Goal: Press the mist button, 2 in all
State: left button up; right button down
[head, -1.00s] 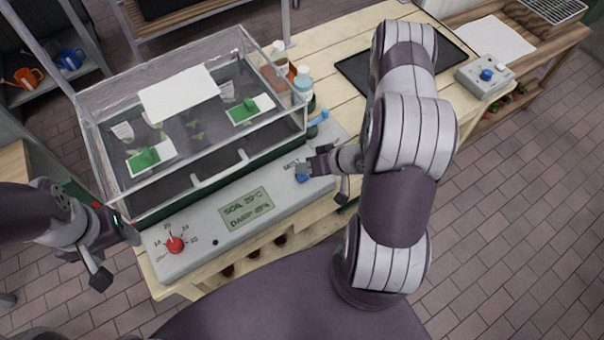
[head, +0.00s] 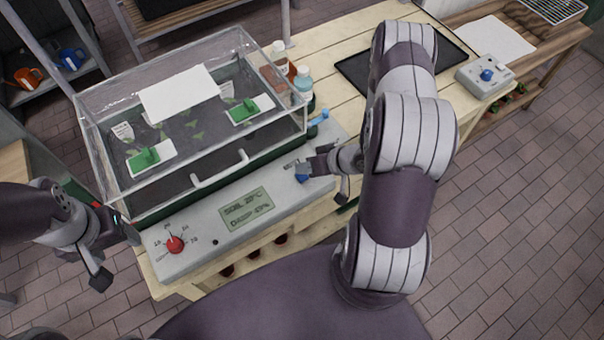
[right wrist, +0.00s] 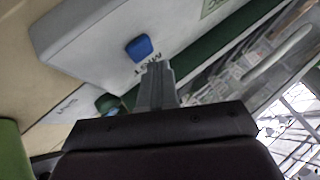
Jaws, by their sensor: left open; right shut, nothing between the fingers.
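The blue mist button (head: 302,178) sits on the right part of the grey control panel (head: 190,258) in the head view. In the right wrist view the blue button (right wrist: 139,47) shows next to its MIST lettering. My right gripper (head: 308,168) is shut and empty, close over the button. Its fingertips (right wrist: 158,68) point at the lettering beside the button in the right wrist view; I cannot tell whether they touch the panel. My left gripper (head: 117,258) is open and empty at the panel's left end. A small display (head: 246,209) shows soil and damp readings, partly blurred.
A clear-lidded propagator (head: 195,125) with seedlings and green-handled pieces stands behind the panel. A red dial (head: 175,245) is at the panel's left. Bottles (head: 303,85) stand behind right. A grey box with a blue knob (head: 487,75) and a black tray (head: 350,70) lie beyond my right arm.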

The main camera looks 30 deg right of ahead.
aim_at(306, 176)
jog(key=shift+f, duration=0.4)
jog(key=shift+f+b, duration=0.4)
jog(key=shift+f, duration=0.05)
dwell(0.5)
dwell(0.3)
jog(key=shift+r+p, duration=0.9)
jog(key=shift+p, duration=0.05)
notch_tip(306, 176, up, 5)
jog(key=p, duration=0.5)
jog(key=shift+r, duration=0.1)
dwell(2.0)
